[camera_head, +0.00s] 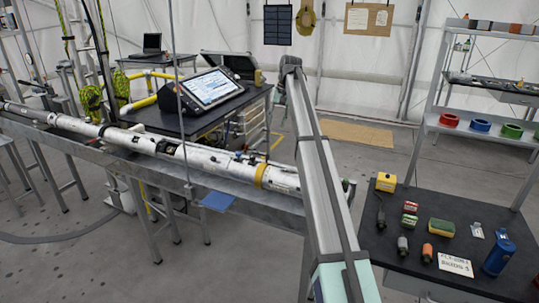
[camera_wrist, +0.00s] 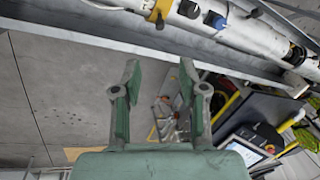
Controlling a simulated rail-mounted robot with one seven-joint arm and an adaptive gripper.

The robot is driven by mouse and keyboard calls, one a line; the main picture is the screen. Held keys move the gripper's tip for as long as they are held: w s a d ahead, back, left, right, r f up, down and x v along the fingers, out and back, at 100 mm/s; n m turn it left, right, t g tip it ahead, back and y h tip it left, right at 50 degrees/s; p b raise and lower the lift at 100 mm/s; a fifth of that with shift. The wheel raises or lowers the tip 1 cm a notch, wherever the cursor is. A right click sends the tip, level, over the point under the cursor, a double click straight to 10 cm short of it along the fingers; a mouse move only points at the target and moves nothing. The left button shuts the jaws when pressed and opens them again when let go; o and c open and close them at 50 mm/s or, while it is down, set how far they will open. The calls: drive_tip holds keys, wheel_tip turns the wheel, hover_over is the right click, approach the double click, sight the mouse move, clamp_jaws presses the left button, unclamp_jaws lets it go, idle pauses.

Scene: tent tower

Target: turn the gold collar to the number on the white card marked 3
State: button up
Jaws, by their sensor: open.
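The gold collar (camera_head: 261,175) is a narrow band around the long white tube (camera_head: 225,162), near its right end by my arm. A gold band that looks like the same collar (camera_wrist: 160,9) shows at the top edge of the wrist view. My gripper (camera_wrist: 158,75) is open and empty, with its two green fingers wide apart. It is away from the tube and touches nothing that I can see. A white card (camera_head: 455,264) with handwriting lies on the dark table at the right. Its text is too small to read surely. I see no number on the collar.
The tube rests along a grey metal rail (camera_head: 100,148). The dark right-hand table (camera_head: 400,226) holds a blue cylinder (camera_head: 498,257), a sponge (camera_head: 441,228) and several small items. A tablet computer (camera_head: 210,89) stands on a cart behind the rail. Open floor lies behind, towards the tent wall.

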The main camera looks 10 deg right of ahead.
drive_tip(key=p+x, duration=0.3)
drive_tip(key=x, duration=1.2)
drive_tip(key=shift+a+f+p, duration=0.1)
drive_tip(key=shift+f+p, duration=0.1)
drive_tip(key=shift+p, duration=0.1)
clamp_jaws()
